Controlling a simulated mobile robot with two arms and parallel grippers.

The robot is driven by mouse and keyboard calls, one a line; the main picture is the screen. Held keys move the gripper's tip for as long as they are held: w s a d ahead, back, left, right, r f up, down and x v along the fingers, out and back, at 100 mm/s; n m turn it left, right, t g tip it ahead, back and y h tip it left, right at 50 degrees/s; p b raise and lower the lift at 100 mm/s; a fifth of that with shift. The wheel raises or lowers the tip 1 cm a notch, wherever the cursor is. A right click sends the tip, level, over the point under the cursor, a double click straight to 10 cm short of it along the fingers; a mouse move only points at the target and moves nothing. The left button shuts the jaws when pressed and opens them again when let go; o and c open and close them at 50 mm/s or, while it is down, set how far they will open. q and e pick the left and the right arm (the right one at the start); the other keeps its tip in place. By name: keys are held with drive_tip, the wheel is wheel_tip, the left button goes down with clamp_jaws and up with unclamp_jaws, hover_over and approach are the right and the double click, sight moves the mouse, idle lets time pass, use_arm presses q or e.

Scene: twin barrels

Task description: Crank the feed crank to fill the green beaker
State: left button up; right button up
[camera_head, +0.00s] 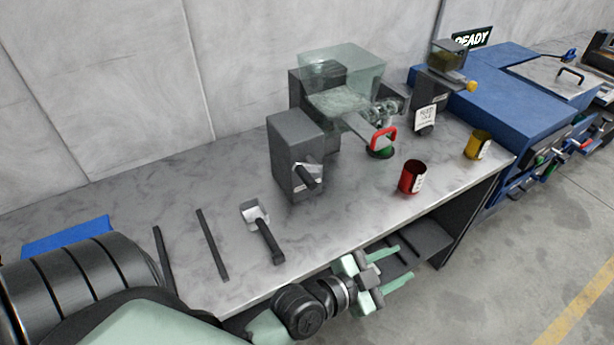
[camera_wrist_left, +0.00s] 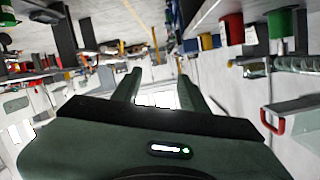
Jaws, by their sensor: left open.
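The green beaker (camera_head: 380,153) stands on the bench, mostly hidden under a red handle (camera_head: 383,138). In the left wrist view, which is turned over, the green beaker (camera_wrist_left: 284,22) and the red handle (camera_wrist_left: 272,121) show at the right. A clear coiled auger (camera_head: 384,112) sits behind the handle, below a glass hopper (camera_head: 345,62). I cannot pick out the feed crank for certain. A dark handle (camera_head: 307,175) sticks out of a grey box (camera_head: 296,140). My left gripper (camera_head: 403,263) is open and empty, off the bench's front edge. My right gripper is not in view.
A red beaker (camera_head: 411,178) and a yellow beaker (camera_head: 478,145) stand right of the green one. A scoop (camera_head: 262,232) and dark bars (camera_head: 212,245) lie on the left of the bench (camera_head: 345,215). A blue machine (camera_head: 500,95) stands beyond its right end.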

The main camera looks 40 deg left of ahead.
sight(304, 167)
use_arm(q)
drive_tip(key=w+a+r+n+t+y, duration=0.3)
drive_tip(key=w+a+r+t+y, duration=0.1)
drive_tip(key=a+r+t+y, duration=0.5)
drive_tip(key=s+a+f+n+g+y, duration=0.3)
drive_tip(key=s+a+n+g+y, duration=0.3)
drive_tip(key=a+g+y, duration=0.55)
drive_tip(key=shift+n+t+y, duration=0.7)
drive_tip(key=shift+t+y, duration=0.15)
drive_tip(key=shift+y, duration=0.1)
drive_tip(key=x, duration=0.2)
drive_tip(key=p+x, duration=0.1)
drive_tip(key=x, duration=0.1)
drive_tip(key=w+p+x, duration=0.1)
drive_tip(key=x, duration=0.1)
drive_tip(key=shift+w+d, duration=0.15)
drive_tip(key=shift+w, duration=0.1)
clamp_jaws()
